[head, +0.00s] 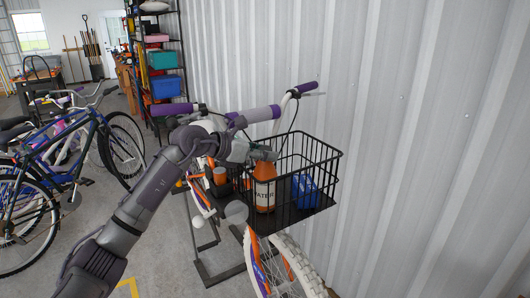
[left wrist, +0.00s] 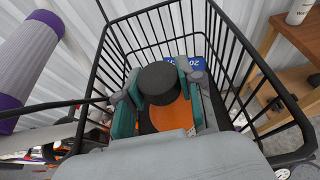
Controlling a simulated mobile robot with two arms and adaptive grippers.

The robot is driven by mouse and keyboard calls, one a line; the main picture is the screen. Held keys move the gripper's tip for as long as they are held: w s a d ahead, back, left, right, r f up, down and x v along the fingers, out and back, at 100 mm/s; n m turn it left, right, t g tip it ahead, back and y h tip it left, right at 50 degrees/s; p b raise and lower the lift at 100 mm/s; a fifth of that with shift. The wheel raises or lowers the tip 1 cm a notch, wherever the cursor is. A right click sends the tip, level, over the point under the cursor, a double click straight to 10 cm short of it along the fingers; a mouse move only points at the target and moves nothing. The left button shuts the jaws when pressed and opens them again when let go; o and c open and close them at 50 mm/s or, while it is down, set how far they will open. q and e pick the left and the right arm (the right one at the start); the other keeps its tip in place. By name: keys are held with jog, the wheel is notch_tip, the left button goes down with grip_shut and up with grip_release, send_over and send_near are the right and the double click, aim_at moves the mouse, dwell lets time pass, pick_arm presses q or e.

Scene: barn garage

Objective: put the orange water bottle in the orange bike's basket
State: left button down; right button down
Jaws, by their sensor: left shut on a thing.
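The orange water bottle (head: 265,192), with a white label, is upright inside the black wire basket (head: 318,148) on the front of the orange bike (head: 254,262). My left gripper (head: 262,156) reaches over the basket's near left side and is shut on the bottle's top. In the left wrist view the gripper's teal-lined fingers (left wrist: 158,100) close around the bottle's black cap (left wrist: 158,77). I cannot tell whether the bottle's bottom touches the basket floor. My right gripper is not in view.
A blue item (head: 305,191) lies in the basket to the right of the bottle. The purple-gripped handlebar (head: 262,114) is behind the basket. A corrugated wall (head: 420,120) stands close on the right. Other bikes (head: 60,170) stand at left.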

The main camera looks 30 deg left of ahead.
pick_arm(q)
jog(key=c, duration=0.7)
grip_release()
jog(key=shift+f, duration=0.1)
jog(key=shift+s+a, duration=0.1)
jog(key=shift+s, duration=0.1)
jog(key=b+v, duration=0.4)
jog(key=v, duration=0.7)
jog(key=shift+s+r, duration=0.3)
jog(key=shift+r, duration=0.05)
